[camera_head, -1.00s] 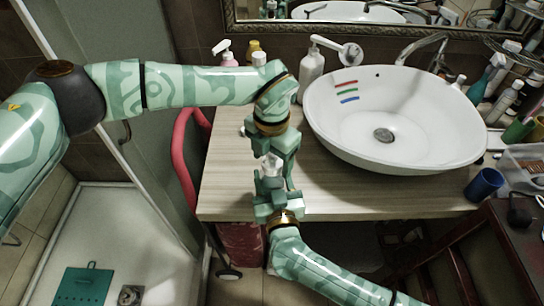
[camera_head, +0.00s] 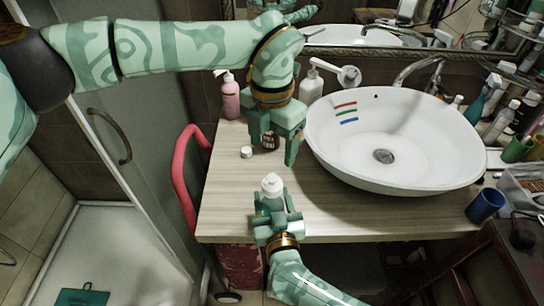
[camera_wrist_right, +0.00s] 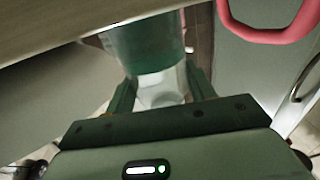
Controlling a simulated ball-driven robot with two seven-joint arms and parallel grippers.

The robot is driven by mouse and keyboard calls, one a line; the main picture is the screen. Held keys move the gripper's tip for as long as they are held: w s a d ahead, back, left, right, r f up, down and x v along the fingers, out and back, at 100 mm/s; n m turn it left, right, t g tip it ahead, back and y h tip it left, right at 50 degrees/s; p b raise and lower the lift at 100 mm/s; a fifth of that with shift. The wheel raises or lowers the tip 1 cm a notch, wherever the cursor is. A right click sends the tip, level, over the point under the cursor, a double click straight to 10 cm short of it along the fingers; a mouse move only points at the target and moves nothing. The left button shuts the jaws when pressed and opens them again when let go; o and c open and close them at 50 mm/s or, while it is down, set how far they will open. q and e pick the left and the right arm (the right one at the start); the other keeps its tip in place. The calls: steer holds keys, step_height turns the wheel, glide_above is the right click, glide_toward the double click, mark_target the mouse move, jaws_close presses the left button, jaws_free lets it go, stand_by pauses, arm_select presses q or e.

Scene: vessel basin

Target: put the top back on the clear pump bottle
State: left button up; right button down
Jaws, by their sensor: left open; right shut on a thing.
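The clear pump bottle with its white top (camera_head: 272,185) is in my right gripper (camera_head: 276,218), upright in front of the counter's near edge. The white top appears seated on it, though the head view does not show the joint clearly. In the right wrist view, a pale, clear part (camera_wrist_right: 160,88) is between the fingers, with a dark green cylinder (camera_wrist_right: 145,42) above it. My left gripper (camera_head: 272,150) is open over the counter, apart from the bottle, its fingers pointing down. A small dark jar (camera_head: 270,142) shows between them.
A small white cap (camera_head: 246,152) lies on the wooden counter (camera_head: 225,205). The white basin (camera_head: 430,165) takes up the right side. A pink pump bottle (camera_head: 230,98) and a white pump bottle (camera_head: 311,85) stand behind. A blue cup (camera_head: 485,205) is far right.

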arm_select(q)
steer(key=shift+r, duration=0.3)
arm_select(e)
steer(key=shift+c, duration=2.3)
jaws_free()
arm_select(q)
step_height(320, 180, up, 3)
steer(key=p, duration=0.2)
steer(key=shift+s+r+p, duration=0.15)
steer(key=shift+r+p, duration=0.05)
steer(key=shift+p, duration=0.2)
arm_select(e)
steer(key=s+d, duration=0.3)
steer(key=s, duration=1.3)
steer(key=shift+a, duration=0.1)
